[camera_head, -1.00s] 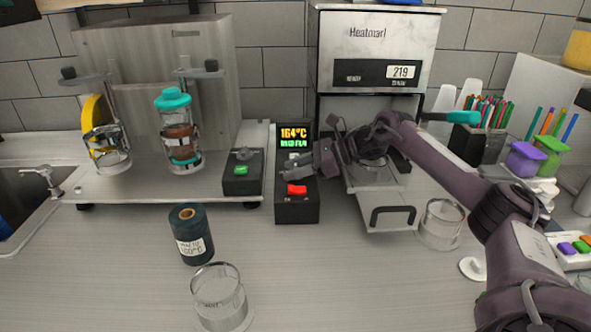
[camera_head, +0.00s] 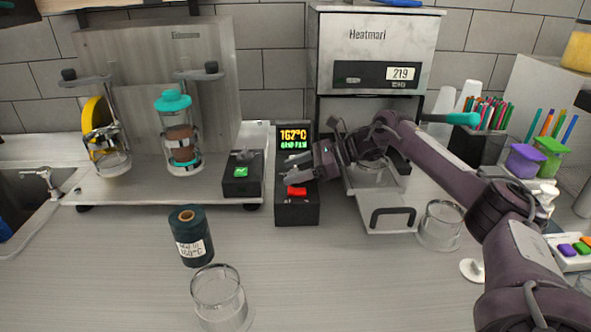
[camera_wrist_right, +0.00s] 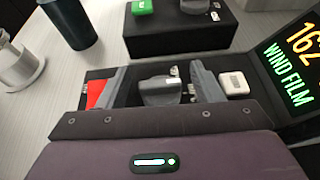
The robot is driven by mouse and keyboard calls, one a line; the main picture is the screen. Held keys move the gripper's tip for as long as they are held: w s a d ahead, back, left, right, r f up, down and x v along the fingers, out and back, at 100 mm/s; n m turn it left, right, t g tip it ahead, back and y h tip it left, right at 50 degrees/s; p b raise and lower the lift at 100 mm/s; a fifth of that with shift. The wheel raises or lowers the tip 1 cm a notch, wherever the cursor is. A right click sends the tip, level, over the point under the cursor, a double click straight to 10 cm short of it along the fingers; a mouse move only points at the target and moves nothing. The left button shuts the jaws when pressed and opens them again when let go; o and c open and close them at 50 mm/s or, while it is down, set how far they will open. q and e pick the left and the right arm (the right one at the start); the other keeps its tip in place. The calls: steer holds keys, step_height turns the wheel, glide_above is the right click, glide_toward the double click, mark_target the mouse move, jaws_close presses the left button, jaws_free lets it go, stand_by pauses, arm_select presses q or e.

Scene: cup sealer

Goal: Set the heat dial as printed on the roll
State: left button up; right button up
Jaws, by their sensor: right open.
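The dark film roll (camera_head: 186,222) stands on the counter; its white label (camera_head: 194,249) seems to read 160°C, with the upper line too blurred to read. The black control box (camera_head: 297,213) has a lit display (camera_head: 295,136) showing 162°C in orange and a green line, which reads WIND FILM in the right wrist view (camera_wrist_right: 290,62). My right gripper (camera_head: 297,174) is over the box, below the display. In the wrist view its open fingers stand either side of the grey dial (camera_wrist_right: 160,91); contact is unclear. My left gripper is out of view.
A red switch (camera_head: 297,190) sits just in front of the gripper, and a white button (camera_wrist_right: 234,83) lies near one finger. A smaller box with a green button (camera_head: 241,173) is to the left. An empty glass (camera_head: 219,296) stands in front of the roll.

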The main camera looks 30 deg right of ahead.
steer(key=b+v, duration=0.1)
steer(key=v, duration=0.6)
steer(key=shift+s+d, duration=0.2)
steer(key=shift+d, duration=0.1)
steer(key=shift+r, duration=0.15)
